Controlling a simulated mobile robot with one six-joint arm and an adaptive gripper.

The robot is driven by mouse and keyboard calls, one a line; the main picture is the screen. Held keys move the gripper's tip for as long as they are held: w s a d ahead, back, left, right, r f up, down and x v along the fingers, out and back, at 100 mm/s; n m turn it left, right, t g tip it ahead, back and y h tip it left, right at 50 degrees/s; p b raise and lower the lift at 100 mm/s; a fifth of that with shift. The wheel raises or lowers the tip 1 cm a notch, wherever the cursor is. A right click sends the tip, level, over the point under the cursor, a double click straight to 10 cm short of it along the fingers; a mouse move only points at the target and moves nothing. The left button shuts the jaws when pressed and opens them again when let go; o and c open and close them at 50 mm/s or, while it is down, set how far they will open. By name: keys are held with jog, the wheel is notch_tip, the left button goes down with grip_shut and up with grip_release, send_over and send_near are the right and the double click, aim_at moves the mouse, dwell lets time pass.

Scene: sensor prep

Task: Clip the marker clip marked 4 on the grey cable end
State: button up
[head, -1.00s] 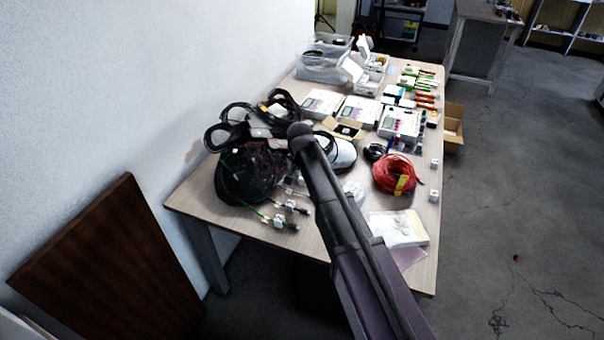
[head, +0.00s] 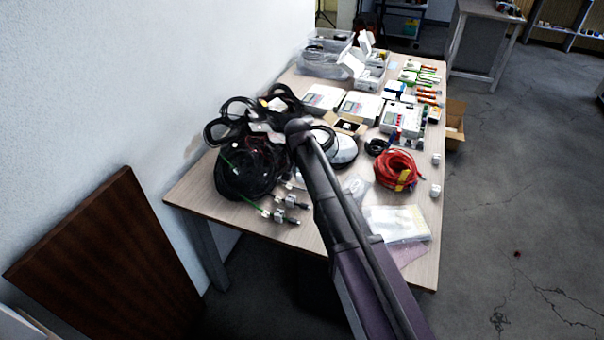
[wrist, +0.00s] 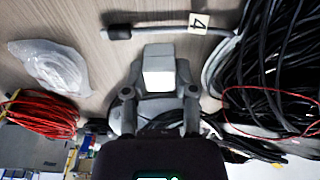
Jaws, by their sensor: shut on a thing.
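My gripper (wrist: 159,82) is shut on a small white block, the marker clip (wrist: 158,66); the face turned to the wrist camera shows no number. In the wrist view, the grey cable end (wrist: 152,30) lies across the table just beyond the fingertips, with a dark sleeve (wrist: 118,31) at its left. A pale tag marked 4 (wrist: 198,23) sits on this cable, right of the held clip. The clip appears apart from the cable; its height above the table is unclear.
A black cable coil (wrist: 285,75) lies to the right in the wrist view; a clear bag (wrist: 50,68) and a red cable coil (wrist: 42,115) lie to the left. Boxed instruments (head: 358,107) stand farther back.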

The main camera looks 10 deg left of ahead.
aim_at(302, 187)
jog(key=shift+f+b, duration=1.3)
jog(key=shift+f, duration=0.25)
jog(key=shift+f+b, duration=0.95)
jog(key=shift+b, duration=0.05)
dwell(1.1)
jog(key=o, duration=0.9)
jog(key=shift+r, duration=0.1)
jog(key=shift+r+p, duration=2.95)
jog(key=shift+p, duration=0.15)
jog(key=shift+d, duration=0.15)
